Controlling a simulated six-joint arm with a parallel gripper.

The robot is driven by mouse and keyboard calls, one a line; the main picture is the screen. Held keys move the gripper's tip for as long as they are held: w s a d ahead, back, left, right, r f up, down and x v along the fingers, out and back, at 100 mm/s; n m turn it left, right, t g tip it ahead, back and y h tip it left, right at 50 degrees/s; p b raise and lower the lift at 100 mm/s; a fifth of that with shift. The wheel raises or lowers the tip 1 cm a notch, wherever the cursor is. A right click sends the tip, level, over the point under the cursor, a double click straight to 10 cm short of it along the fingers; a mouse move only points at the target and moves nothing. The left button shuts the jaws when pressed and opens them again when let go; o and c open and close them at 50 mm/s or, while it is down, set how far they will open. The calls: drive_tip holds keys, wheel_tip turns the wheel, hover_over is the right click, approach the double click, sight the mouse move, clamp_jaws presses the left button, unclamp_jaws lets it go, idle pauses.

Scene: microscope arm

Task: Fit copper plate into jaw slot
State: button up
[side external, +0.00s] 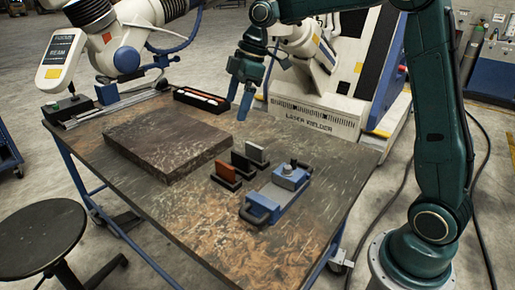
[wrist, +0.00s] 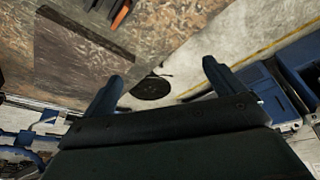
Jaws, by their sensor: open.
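My gripper (side external: 239,100) hangs above the table's far side, behind the plates, open and empty. In the wrist view its two blue fingers (wrist: 160,84) are spread wide with nothing between them.
A thick dark slab (side external: 170,143) covers the table's left middle. A black tray (side external: 202,99) of small items lies near the back edge. The white laser welder (side external: 315,118) stands behind the table. A stool (side external: 42,238) is at the front left. The front tabletop is clear.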

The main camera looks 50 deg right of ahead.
drive_tip(key=s+a+r+m+t+h, duration=0.1)
drive_tip(key=s+a+r+m, duration=0.15)
drive_tip(key=s, duration=0.55)
drive_tip(key=s+a+r+m+t, duration=0.1)
drive_tip(key=s+r+m, duration=0.15)
drive_tip(key=s, duration=0.55)
drive_tip(key=s+d+f+m+h, duration=0.1)
drive_tip(key=s+f+m, duration=0.1)
drive_tip(key=s, duration=0.4)
drive_tip(key=s+f+m+t, duration=0.1)
drive_tip(key=s+f+m, duration=0.1)
drive_tip(key=s, duration=0.5)
drive_tip(key=shift+s+d+f+m+h, duration=0.2)
drive_tip(key=shift+d+f+m+h, duration=0.2)
drive_tip(key=shift+m, duration=0.5)
drive_tip(key=shift+o, duration=0.5)
drive_tip(key=shift+w+r, duration=0.1)
